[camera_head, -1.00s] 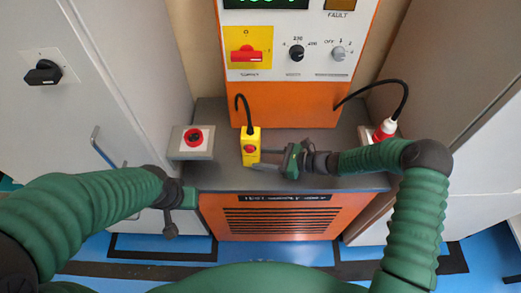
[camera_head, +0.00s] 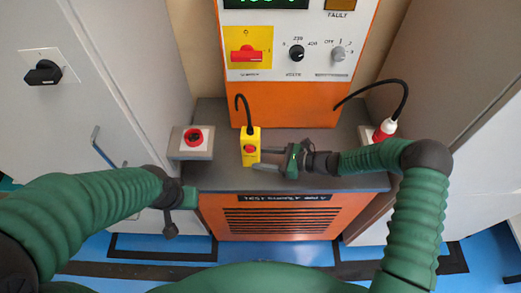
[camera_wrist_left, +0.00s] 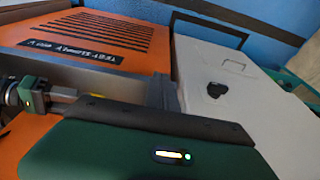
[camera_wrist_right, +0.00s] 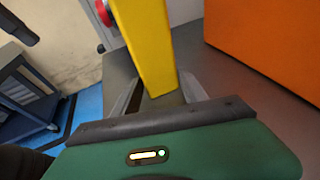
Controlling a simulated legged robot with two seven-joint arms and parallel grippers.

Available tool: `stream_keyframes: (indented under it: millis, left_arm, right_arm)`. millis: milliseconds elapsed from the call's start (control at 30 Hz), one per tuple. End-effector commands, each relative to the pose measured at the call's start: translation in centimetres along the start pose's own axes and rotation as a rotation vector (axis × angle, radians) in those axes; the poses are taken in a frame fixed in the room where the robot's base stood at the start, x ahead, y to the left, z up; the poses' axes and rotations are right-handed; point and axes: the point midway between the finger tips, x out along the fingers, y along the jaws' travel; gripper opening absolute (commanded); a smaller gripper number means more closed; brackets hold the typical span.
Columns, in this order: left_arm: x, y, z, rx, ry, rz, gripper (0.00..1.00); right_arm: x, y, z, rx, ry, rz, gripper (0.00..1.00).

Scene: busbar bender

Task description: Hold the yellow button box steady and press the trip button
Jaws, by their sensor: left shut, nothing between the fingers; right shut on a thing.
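The yellow button box (camera_head: 250,134) stands on the grey top of the console, with a red button (camera_head: 249,149) on its face and a black cable from its top. My right gripper (camera_head: 262,161) reaches it from the right and is shut on its lower part. In the right wrist view the yellow box (camera_wrist_right: 150,50) sits between the two fingers. My left gripper (camera_head: 170,231) is shut and empty, low in front of the console's left side, apart from the box. Its fingers also show in the left wrist view (camera_wrist_left: 163,92). No trip label is readable.
The orange panel (camera_head: 290,105) with knobs and a red switch rises behind. A red and white plug (camera_head: 384,131) is at the right. Grey cabinets (camera_head: 120,70) flank both sides.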

Motion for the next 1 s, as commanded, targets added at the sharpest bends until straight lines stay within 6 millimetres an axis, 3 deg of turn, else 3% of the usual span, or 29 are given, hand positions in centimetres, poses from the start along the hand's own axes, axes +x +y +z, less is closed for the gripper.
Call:
stream_keyframes:
  millis: [167,333,433,567,667,733,900,1000]
  left_arm:
    - [1.6,-0.7,-0.7,0.034,0.024,-0.017,0.00]
    - [7.4,-0.4,-2.9,0.174,0.130,0.026,0.00]
    - [10.9,2.6,-3.6,0.249,0.227,0.162,0.00]
    - [12.8,8.9,-3.5,0.258,0.376,0.441,0.00]
    - [11.3,12.5,-3.8,0.173,0.532,0.690,0.00]
    - [9.0,14.2,-4.1,0.088,0.640,0.860,0.00]
    - [3.6,15.2,-4.8,-0.096,0.829,1.140,0.00]
    - [2.3,15.0,-5.1,-0.139,0.873,1.199,0.00]
  right_arm:
    - [0.0,0.1,-0.1,0.001,0.001,0.001,0.28]
    - [0.0,0.0,-0.1,0.001,0.000,0.001,0.28]
    - [0.0,0.0,0.0,0.001,0.000,0.001,0.28]
    - [0.0,0.0,0.0,0.001,0.001,0.000,0.28]
    - [0.0,0.0,0.0,0.001,0.001,-0.001,0.28]
    - [0.0,0.1,0.0,0.001,0.001,0.000,0.28]
    - [0.0,0.1,0.0,0.001,0.001,0.000,0.27]
    - [0.0,0.1,0.0,0.000,0.001,0.000,0.27]
